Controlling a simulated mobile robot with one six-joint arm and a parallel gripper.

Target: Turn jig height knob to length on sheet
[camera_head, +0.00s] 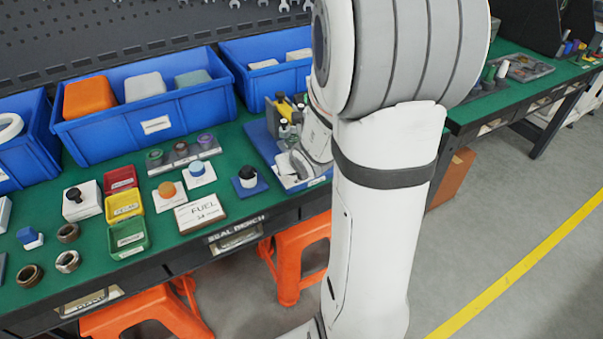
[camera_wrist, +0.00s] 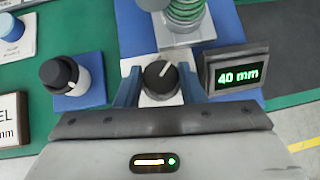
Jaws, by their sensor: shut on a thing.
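The jig's black height knob (camera_wrist: 158,80) has a white pointer line tilted slightly right of straight up in the wrist view. My gripper (camera_wrist: 160,88) is shut on it, one blue finger on each side. The jig's display (camera_wrist: 238,77) reads 40 mm in green, just right of the knob. A green spring (camera_wrist: 184,10) stands on the jig behind the knob. The sheet (camera_head: 200,213) lies on the bench front in the head view, reading FUEL with a small number that looks like 34. Its edge (camera_wrist: 10,122) shows in the wrist view. In the head view my arm hides most of the jig and gripper.
A black-topped part on a blue pad (camera_wrist: 70,82) stands close left of my gripper; it also shows in the head view (camera_head: 247,178). Blue bins (camera_head: 150,115), small coloured trays (camera_head: 126,205) and several metal rings (camera_head: 68,262) fill the bench's left side. Orange stools stand below.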

